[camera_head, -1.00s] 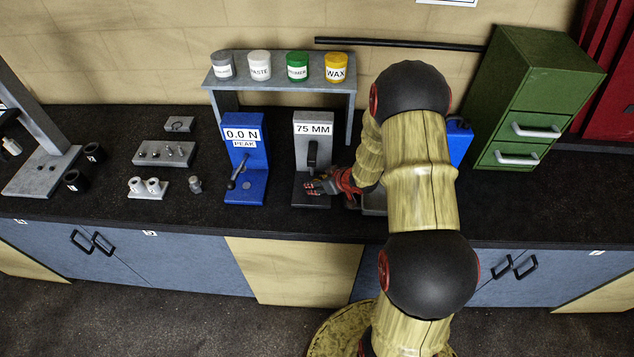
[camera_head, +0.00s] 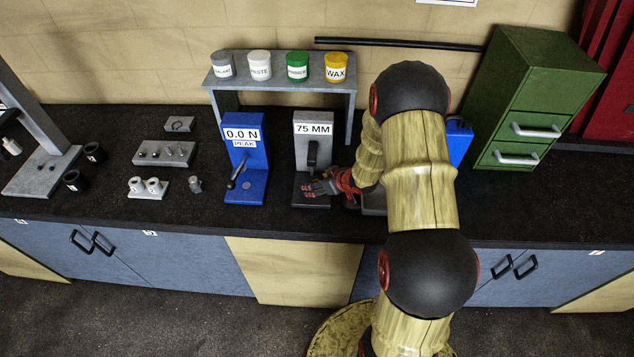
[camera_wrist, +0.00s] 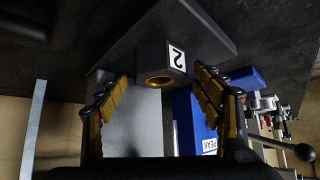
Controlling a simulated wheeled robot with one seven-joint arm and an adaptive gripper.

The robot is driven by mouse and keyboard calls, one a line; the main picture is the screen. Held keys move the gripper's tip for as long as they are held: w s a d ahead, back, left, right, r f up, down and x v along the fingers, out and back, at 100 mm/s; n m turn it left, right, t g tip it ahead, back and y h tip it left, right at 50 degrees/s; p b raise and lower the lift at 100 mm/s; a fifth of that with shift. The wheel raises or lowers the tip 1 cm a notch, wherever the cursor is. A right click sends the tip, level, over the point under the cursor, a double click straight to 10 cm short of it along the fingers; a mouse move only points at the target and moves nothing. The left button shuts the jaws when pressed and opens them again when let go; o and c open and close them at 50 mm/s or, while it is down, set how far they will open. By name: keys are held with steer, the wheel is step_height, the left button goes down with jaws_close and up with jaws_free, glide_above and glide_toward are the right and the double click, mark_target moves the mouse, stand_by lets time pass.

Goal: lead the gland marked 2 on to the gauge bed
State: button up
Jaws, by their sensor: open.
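The gland marked 2 (camera_wrist: 155,58) is a dark block-like piece with a white label and a brass-lined bore, in the wrist view. It appears to rest on the dark gauge bed (camera_wrist: 118,50), upside down in this view. My gripper (camera_wrist: 160,80) is open, with one finger on each side of the gland and gaps showing. In the head view my gripper (camera_head: 318,187) is over the bed (camera_head: 312,203) of the gauge reading 75 MM (camera_head: 314,128), and the gland is hidden there.
The blue press (camera_head: 245,150) reading 0.0 N stands just left of the gauge; its lever shows in the wrist view. A shelf (camera_head: 285,86) with several labelled tubs stands behind. Farther left are small parts on trays and a grey stand (camera_head: 42,172). A green cabinet (camera_head: 535,100) is at right.

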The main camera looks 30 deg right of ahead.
steer(key=shift+s, duration=0.1)
steer(key=v, duration=1.2)
steer(key=p+v, duration=0.6)
steer(key=v, duration=0.1)
steer(key=shift+p, duration=0.3)
stand_by(0.8)
steer(key=shift+f, duration=0.1)
stand_by(0.5)
